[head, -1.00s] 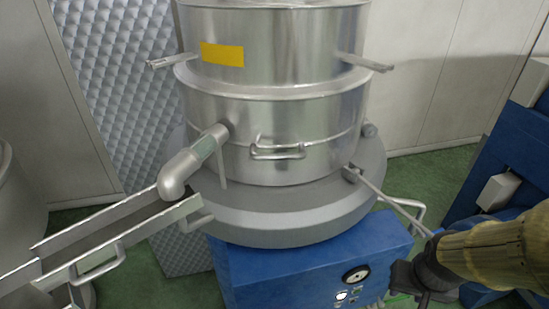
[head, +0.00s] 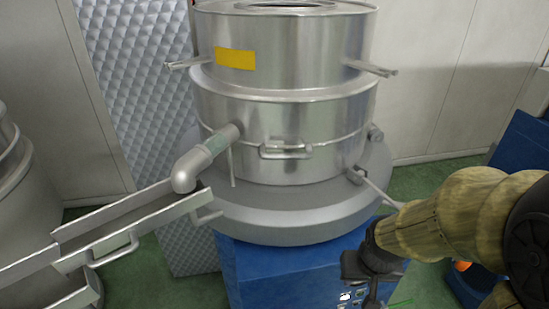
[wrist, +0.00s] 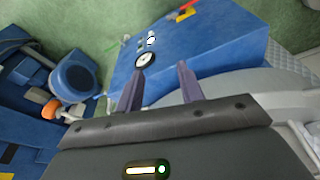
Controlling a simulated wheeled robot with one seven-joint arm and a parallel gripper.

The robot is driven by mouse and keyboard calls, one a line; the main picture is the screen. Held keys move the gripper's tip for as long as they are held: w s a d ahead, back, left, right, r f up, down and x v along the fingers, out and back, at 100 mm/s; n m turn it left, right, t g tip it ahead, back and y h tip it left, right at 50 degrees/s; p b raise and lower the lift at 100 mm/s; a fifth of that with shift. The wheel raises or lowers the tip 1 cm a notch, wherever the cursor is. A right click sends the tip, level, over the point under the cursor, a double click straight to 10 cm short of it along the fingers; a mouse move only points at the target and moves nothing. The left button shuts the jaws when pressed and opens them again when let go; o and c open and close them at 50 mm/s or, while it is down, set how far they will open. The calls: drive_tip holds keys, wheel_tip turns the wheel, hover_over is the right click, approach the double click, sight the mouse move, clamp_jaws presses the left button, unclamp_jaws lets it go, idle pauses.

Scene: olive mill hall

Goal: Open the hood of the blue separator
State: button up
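The separator stands in the middle of the head view, with a blue base (head: 285,278) and a broad grey steel rim (head: 270,222). Its hood (head: 265,125) is a shiny steel drum in stacked rings, with a yellow label on the upper part. The hood sits down on the rim. A small bar handle (head: 285,151) is on its front. My gripper (head: 362,278) is low at the right, in front of the blue base and below the hood handle. In the wrist view my gripper (wrist: 158,80) has its two fingers apart with nothing between them, facing the blue base (wrist: 200,45).
A steel chute (head: 130,225) slopes down left from the hood's spout. Another steel vessel (head: 12,190) stands at the left edge. Blue machinery (head: 520,150) is at the right, also in the wrist view (wrist: 30,115). Green floor shows between.

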sight(288, 157)
drive_tip(key=w+d+r+n+t, duration=0.1)
drive_tip(key=w+r+n+t, duration=0.3)
drive_tip(key=w, duration=0.4)
drive_tip(key=w+d+r+n+t, duration=0.25)
drive_tip(key=w+r+n, duration=0.2)
drive_tip(key=w, duration=0.25)
drive_tip(key=w+a+r+n+y, duration=0.1)
drive_tip(key=a+r+n+y, duration=0.7)
drive_tip(key=n, duration=0.8)
drive_tip(key=y, duration=0.3)
drive_tip(key=shift+a+n+y, duration=0.3)
drive_tip(key=shift+n, duration=0.05)
drive_tip(key=shift+w, duration=0.15)
drive_tip(key=p+x, duration=0.6)
drive_tip(key=x, duration=1.1)
drive_tip(key=shift+w+a+r, duration=0.15)
drive_tip(key=shift+w, duration=0.15)
